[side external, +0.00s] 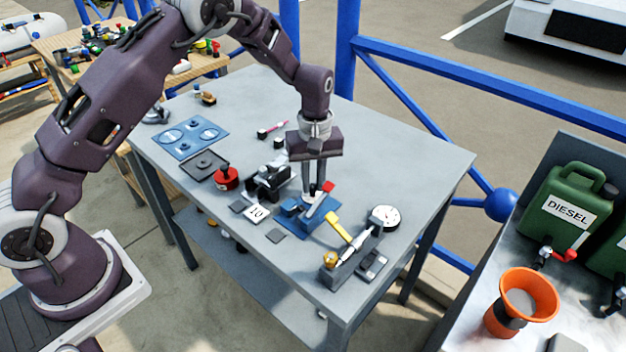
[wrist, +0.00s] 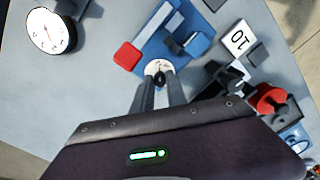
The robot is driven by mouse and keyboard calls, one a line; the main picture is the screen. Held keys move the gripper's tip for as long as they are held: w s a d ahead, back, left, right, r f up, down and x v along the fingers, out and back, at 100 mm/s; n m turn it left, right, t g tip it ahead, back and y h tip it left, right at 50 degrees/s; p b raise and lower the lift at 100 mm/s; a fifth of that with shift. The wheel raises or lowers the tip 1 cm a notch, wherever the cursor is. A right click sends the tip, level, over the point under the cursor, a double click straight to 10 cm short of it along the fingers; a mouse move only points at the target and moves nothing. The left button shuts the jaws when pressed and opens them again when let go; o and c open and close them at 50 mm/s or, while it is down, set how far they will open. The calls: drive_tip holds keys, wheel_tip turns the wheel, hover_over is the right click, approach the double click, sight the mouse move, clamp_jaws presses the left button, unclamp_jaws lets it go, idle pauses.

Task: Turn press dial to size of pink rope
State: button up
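The blue press (side external: 290,208) stands on the grey table; its red-tipped lever (wrist: 127,55) shows in the wrist view. The press dial (wrist: 158,66), a small white disc with a dark knob, is at the near edge of the blue base in that view. My gripper (wrist: 159,77) points down over it, with one fingertip on each side of the knob. A gap shows between the fingers; I cannot tell whether they touch the knob. The dial's marks are too small to read. A thin pink piece (side external: 274,128), possibly the pink rope, lies behind my gripper beside small black blocks.
A white card marked 10 (side external: 257,212) lies beside the press. A round white-faced gauge (side external: 386,218), a yellow-handled tool (side external: 337,227), a red round item (side external: 226,177) and a blue tray (side external: 187,137) are around it. The table's far right is clear.

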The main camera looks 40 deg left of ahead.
clamp_jaws()
drive_tip(key=m, duration=0.8)
drive_tip(key=shift+m, duration=0.5)
idle(0.4)
drive_tip(key=o, duration=0.7)
unclamp_jaws()
drive_tip(key=shift+c, duration=0.2)
